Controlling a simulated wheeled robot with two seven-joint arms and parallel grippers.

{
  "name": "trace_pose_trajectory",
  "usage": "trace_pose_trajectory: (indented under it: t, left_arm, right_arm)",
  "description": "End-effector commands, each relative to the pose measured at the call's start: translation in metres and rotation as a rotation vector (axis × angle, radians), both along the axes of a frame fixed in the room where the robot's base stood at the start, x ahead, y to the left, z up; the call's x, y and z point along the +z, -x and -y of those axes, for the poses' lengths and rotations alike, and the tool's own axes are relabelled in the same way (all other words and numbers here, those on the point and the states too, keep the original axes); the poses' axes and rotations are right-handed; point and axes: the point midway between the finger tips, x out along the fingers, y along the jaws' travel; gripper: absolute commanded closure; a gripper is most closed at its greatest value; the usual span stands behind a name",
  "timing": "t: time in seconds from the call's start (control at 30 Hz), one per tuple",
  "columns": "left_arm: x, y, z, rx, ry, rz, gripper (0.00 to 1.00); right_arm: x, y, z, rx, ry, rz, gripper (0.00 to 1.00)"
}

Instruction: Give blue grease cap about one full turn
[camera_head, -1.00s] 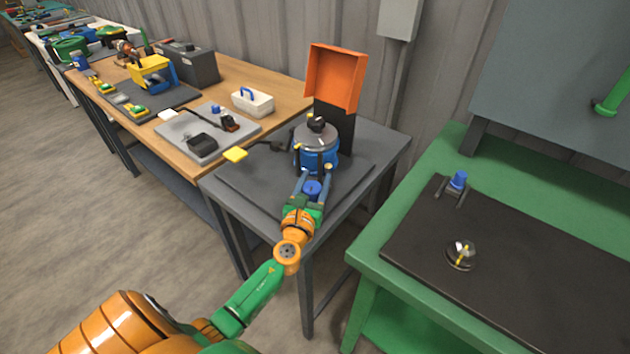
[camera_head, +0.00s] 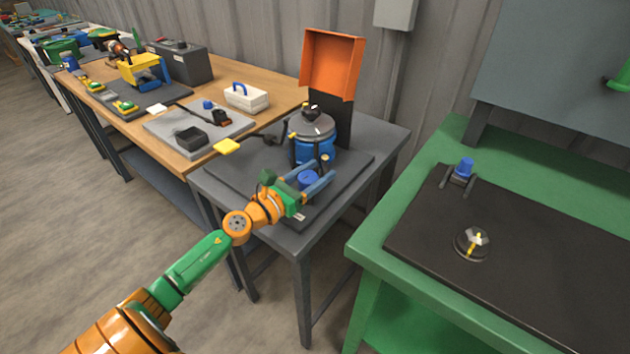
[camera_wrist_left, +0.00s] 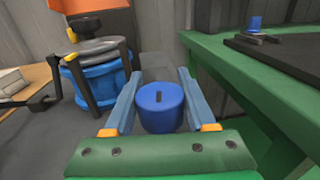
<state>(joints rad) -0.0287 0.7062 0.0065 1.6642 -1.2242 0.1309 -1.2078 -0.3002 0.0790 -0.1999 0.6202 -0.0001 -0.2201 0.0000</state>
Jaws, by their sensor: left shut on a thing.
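The blue grease cap (camera_head: 308,179) is a short blue cylinder at the front of the dark grey stand table. My left gripper (camera_head: 318,181) has its two blue-grey fingers on either side of it and is shut on it, with the fingers pointing right. In the left wrist view, the cap (camera_wrist_left: 160,112) shows between the fingers, with a small dark mark on its top. What lies under the cap is hidden. My right gripper is not in view.
A blue and grey rotor housing (camera_head: 313,148) stands just behind the cap, with an orange open box (camera_head: 333,65) behind it. A green bench (camera_head: 375,245) at right carries a small blue-topped stand (camera_head: 463,168) and a round fitting (camera_head: 471,242). A wooden table (camera_head: 190,155) is at left.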

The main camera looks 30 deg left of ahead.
Motion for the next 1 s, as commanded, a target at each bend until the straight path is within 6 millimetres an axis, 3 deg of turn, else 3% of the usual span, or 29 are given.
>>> trace_pose_trajectory:
  t: [0.13, 0.6, 0.63, 0.7, 1.0]
  left_arm:
    - [-0.0017, 0.0001, 0.0006, -0.031, -0.001, 0.0, 1.0]
    - [0.0007, 0.0002, 0.0009, -0.044, 0.001, 0.001, 1.0]
    - [0.0007, 0.0001, 0.0008, -0.044, 0.001, 0.001, 0.36]
    - [0.0006, 0.0001, 0.0008, -0.043, 0.001, 0.001, 0.17]
    - [0.0001, 0.0007, 0.0008, -0.043, 0.0, 0.0, 0.15]
  right_arm:
    - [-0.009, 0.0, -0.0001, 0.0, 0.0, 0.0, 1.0]
    - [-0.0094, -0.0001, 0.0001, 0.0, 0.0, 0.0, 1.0]
    - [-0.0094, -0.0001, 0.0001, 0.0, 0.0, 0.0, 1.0]
    - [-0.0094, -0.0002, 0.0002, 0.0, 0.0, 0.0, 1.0]
    - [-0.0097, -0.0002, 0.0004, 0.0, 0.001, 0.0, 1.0]
